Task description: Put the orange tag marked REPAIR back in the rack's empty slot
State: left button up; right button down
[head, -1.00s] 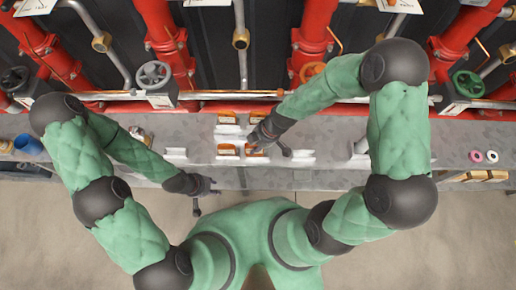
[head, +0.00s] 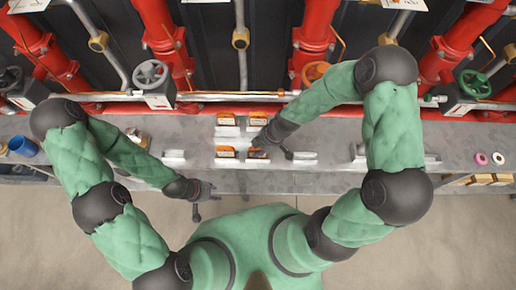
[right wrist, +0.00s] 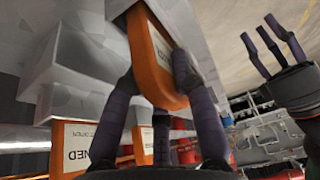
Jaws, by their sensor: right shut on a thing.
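My right gripper (right wrist: 165,110) is shut on an orange tag (right wrist: 150,55) with a white label in the right wrist view. The tag's far end is at a pale rack part, and I cannot tell how deep it sits. Its wording is not readable. In the head view my right gripper (head: 264,150) is at the front row of the rack, with the tag (head: 257,155) partly hidden. Other orange tags (head: 226,152) stand in pale holders (head: 228,162). My left gripper (head: 205,194) is open and empty at the front edge of the counter.
Grey counter (head: 330,130) holds pale empty holders left (head: 174,154) and right (head: 305,156). Red pipes (head: 312,40) and valve wheels (head: 150,74) stand behind.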

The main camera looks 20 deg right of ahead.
jog(key=c, duration=1)
grip_release()
jog(key=shift+r+p, duration=0.3)
jog(key=shift+p, duration=0.1)
jog(key=shift+p+v, duration=1.95)
jog(key=shift+v, duration=3.85)
jog(key=shift+d, duration=0.15)
